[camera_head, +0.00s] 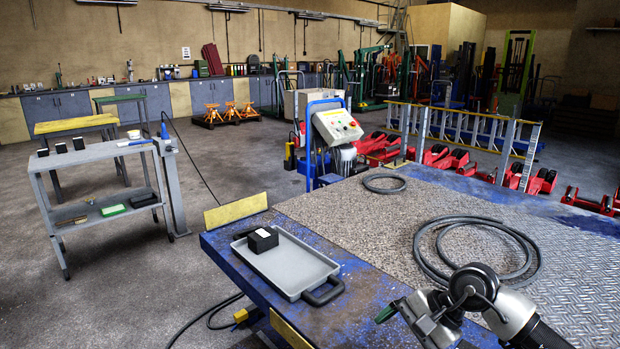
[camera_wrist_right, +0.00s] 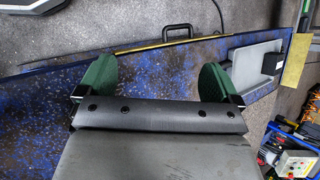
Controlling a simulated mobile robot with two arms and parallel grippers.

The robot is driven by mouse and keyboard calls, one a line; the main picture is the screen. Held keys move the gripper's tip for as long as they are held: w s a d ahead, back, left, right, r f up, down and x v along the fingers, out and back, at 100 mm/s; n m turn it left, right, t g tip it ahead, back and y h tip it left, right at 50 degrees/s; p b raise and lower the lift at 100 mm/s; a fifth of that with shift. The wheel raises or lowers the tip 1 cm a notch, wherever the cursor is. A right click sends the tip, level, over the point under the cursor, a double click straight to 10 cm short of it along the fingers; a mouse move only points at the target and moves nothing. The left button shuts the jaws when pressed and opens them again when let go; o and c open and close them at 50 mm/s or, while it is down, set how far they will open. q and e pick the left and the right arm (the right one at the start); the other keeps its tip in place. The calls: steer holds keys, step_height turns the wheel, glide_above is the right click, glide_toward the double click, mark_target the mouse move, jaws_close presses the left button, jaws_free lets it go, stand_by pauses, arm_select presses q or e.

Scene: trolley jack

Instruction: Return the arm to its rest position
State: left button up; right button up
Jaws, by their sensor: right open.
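My right arm (camera_head: 470,290) comes in from the lower right in the head view. Its gripper (camera_head: 390,312) is over the front edge of the blue-framed platform (camera_head: 370,270), with one green fingertip showing. In the right wrist view the two green fingers of the right gripper (camera_wrist_right: 157,82) stand wide apart with nothing between them. The blue, worn platform surface lies beyond them. A grey tray (camera_head: 288,268) with a black handle lies on the platform to the left of the gripper, apart from it. A black box (camera_head: 263,240) sits in the tray's far end. My left gripper is not in view.
A coiled dark hose (camera_head: 425,262) lies on the platform's metal plate near my right arm, and a smaller loop (camera_head: 384,183) lies farther back. A control box (camera_head: 337,125) stands behind the platform. A grey trolley (camera_head: 100,153) stands at the left, with open floor around it.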

steer(key=s+a+r+m+t+y, duration=0.4)
steer(key=a+r+m+t+y, duration=0.25)
steer(key=a+m+y, duration=0.5)
steer(key=s+d+f+n+t+h, duration=0.1)
steer(key=d+f+n+t+h, duration=0.4)
steer(key=n, duration=0.7)
steer(key=s+d+f+n+t+h, duration=0.1)
steer(key=d+n+h, duration=0.3)
steer(key=n+h, duration=0.55)
steer(key=d+f+n+t+h, duration=0.3)
steer(key=d+n+h, duration=0.1)
steer(key=n, duration=1)
steer(key=s+d+f+m+g, duration=0.1)
steer(key=s+f+m+g, duration=0.5)
steer(key=s, duration=0.4)
steer(key=s+d+f+m+g, duration=0.1)
steer(key=s+f+m+g, duration=0.5)
steer(key=s, duration=0.4)
step_height(320, 180, down, 24)
steer(key=s+f+n+g+p, duration=0.1)
steer(key=s+g+p, duration=0.1)
steer(key=p, duration=0.2)
steer(key=s+d+f+g+p, duration=0.1)
steer(key=s+d+f+p, duration=0.1)
steer(key=s+f, duration=0.9)
steer(key=s, duration=0.3)
steer(key=shift+s+d+f+n+p, duration=0.2)
steer(key=shift+s+n+p, duration=0.1)
